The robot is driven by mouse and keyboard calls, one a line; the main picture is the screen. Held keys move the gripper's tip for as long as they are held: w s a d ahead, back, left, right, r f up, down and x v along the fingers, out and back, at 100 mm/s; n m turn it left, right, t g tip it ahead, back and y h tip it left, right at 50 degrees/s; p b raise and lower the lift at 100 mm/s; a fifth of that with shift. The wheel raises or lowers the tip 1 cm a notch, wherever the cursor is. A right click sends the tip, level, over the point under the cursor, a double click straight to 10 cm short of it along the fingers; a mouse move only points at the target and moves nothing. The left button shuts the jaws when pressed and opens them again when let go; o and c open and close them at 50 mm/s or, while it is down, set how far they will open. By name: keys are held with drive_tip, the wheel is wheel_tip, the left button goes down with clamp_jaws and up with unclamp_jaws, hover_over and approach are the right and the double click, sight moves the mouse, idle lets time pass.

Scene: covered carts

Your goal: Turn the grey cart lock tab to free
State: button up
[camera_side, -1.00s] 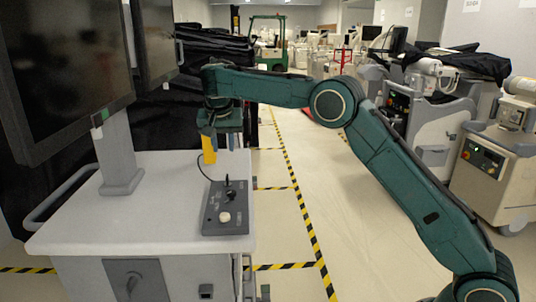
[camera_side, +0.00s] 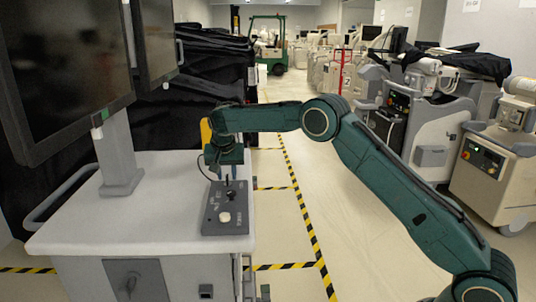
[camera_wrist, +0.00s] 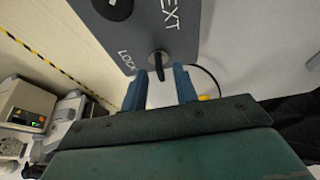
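The lock tab (camera_wrist: 157,65) is a small dark grey piece on a round pivot at the edge of the dark grey control panel (camera_wrist: 178,40). The word LOCK is printed beside it in the wrist view. My gripper (camera_wrist: 160,86) is open, with one blue-grey finger on each side of the tab's end. I cannot tell whether either finger touches it. In the side view my gripper (camera_side: 224,172) points down over the far end of the panel (camera_side: 212,226) on the white cart top (camera_side: 150,215). There the gripper largely hides the tab.
A black knob (camera_side: 231,196) and a white knob (camera_side: 225,217) stand on the panel. A dark cable (camera_wrist: 208,75) curves off the panel beside the fingers. A monitor post (camera_side: 118,155) rises at the left. A yellow object (camera_side: 206,130) shows behind the gripper.

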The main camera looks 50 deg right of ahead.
drive_tip(key=shift+w+d+f, duration=0.15)
drive_tip(key=shift+f, duration=0.4)
clamp_jaws()
